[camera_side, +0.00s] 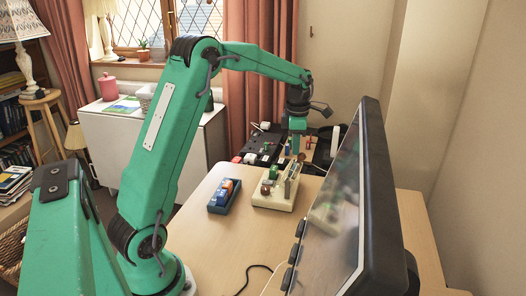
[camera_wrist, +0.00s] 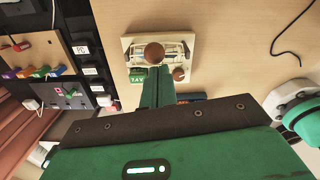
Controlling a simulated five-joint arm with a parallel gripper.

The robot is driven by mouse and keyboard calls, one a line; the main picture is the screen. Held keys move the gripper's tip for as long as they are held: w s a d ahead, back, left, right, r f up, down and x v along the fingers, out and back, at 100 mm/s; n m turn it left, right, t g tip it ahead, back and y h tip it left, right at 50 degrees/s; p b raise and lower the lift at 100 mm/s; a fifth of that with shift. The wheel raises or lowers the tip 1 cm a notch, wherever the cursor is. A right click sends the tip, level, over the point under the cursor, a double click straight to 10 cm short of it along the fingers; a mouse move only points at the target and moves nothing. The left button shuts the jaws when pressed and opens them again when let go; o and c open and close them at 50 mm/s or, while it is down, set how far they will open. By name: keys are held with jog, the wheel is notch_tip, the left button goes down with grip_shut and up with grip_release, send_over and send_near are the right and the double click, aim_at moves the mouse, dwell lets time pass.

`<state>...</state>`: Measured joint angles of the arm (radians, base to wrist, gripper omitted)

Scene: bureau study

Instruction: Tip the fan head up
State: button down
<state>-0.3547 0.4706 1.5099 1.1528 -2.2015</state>
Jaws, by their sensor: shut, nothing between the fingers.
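I cannot make out a fan or its head for certain in either view. My gripper (camera_side: 295,152) points down above the far end of the wooden table in the side view. In the wrist view its green fingers (camera_wrist: 157,74) are shut and empty, and their tips overlap the near edge of a cream board (camera_wrist: 133,47). The board carries brown round knobs and a clear tube. I cannot tell whether the fingers touch it. In the side view the cream board (camera_side: 262,200) stands on the table below my gripper.
A blue device with an orange part (camera_side: 222,196) sits left of the board. A large dark-framed screen (camera_side: 350,200) stands at the right. Black trays with coloured parts (camera_side: 258,148) lie beyond the table. A cable lies at the front. Bare tabletop (camera_side: 225,240) shows in front.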

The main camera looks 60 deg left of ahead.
jog(key=shift+s+a+r, duration=0.1)
jog(key=shift+s, duration=0.05)
jog(key=shift+s+a+r, duration=0.25)
jog(key=shift+s+r, duration=0.1)
jog(key=shift+s, duration=0.05)
notch_tip(320, 180, up, 2)
jog(key=s, duration=0.2)
notch_tip(320, 180, up, 9)
send_over(295, 166)
jog(key=shift+f, duration=0.15)
jog(key=shift+t, duration=0.3)
jog(key=s+a, duration=0.1)
jog(key=s+a+f, duration=0.1)
jog(key=s+a, duration=0.2)
jog(key=shift+f, duration=0.35)
jog(key=shift+f, duration=0.1)
